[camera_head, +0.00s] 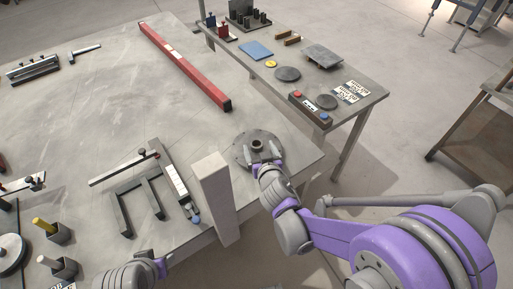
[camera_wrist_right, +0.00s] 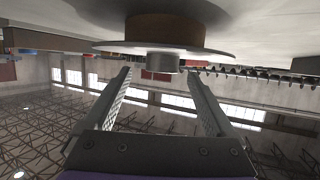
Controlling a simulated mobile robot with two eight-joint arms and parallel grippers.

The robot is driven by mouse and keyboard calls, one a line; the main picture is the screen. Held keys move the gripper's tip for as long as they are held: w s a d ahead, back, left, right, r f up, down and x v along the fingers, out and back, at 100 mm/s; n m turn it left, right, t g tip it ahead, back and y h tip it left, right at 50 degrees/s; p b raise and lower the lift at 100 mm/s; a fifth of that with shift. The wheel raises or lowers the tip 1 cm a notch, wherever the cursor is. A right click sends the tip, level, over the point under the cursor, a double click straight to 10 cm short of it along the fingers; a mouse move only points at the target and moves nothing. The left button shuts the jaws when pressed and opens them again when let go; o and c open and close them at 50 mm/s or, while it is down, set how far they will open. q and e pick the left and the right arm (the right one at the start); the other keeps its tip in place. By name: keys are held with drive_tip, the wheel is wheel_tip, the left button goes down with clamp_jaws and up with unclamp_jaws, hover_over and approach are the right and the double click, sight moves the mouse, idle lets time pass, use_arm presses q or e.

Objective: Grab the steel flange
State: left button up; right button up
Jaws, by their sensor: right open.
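The steel flange (camera_head: 243,151) is a round grey disc with a raised hub, near the right front corner of the grey workbench (camera_head: 95,110). My right gripper (camera_head: 262,168) is at the near side of the flange, partly covering it. In the right wrist view, which looks upside down, the flange disc (camera_wrist_right: 110,46) spans the top. Its short hub (camera_wrist_right: 163,62) lies just ahead of the open, empty fingers of my right gripper (camera_wrist_right: 160,73). Contact with the hub is not visible. Part of my left arm shows at the lower left, but its gripper does not.
A tall pale block (camera_head: 215,195) stands left of my right arm. A dark metal fork-shaped frame (camera_head: 140,200) lies further left. A red beam (camera_head: 185,65) lies toward the back. A side table (camera_head: 350,95) behind holds a control box (camera_head: 310,108), plates and discs.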

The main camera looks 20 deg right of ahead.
sight(255, 141)
drive_tip(key=x, duration=0.3)
drive_tip(key=shift+w+a+f, duration=0.1)
drive_tip(key=shift+w+f, duration=0.1)
drive_tip(key=shift+w, duration=0.1)
clamp_jaws()
idle(0.3)
